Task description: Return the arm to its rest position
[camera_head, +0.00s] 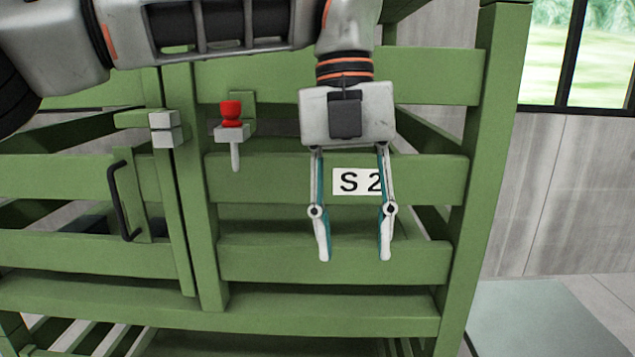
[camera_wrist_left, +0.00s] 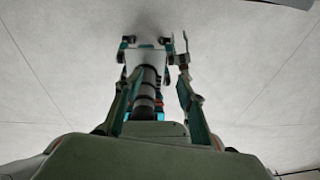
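My left arm comes in from the upper left of the head view, across the front of a green slatted wooden frame. My left gripper (camera_head: 354,255) points down in front of the frame's right-hand part. Its two fingers are spread apart with nothing between them. In the left wrist view its two finger links (camera_wrist_left: 158,105) also stand apart. Between and beyond them is a dark ringed cylinder with a pale end piece, which I cannot identify with certainty. My right gripper does not show in the head view.
The green frame (camera_head: 330,307) carries an "S 2" label (camera_head: 356,182) behind my fingers. A latch with a red knob (camera_head: 231,113) and a black handle (camera_head: 122,202) stick out to the left. A grey wall (camera_head: 570,190) and open floor lie right.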

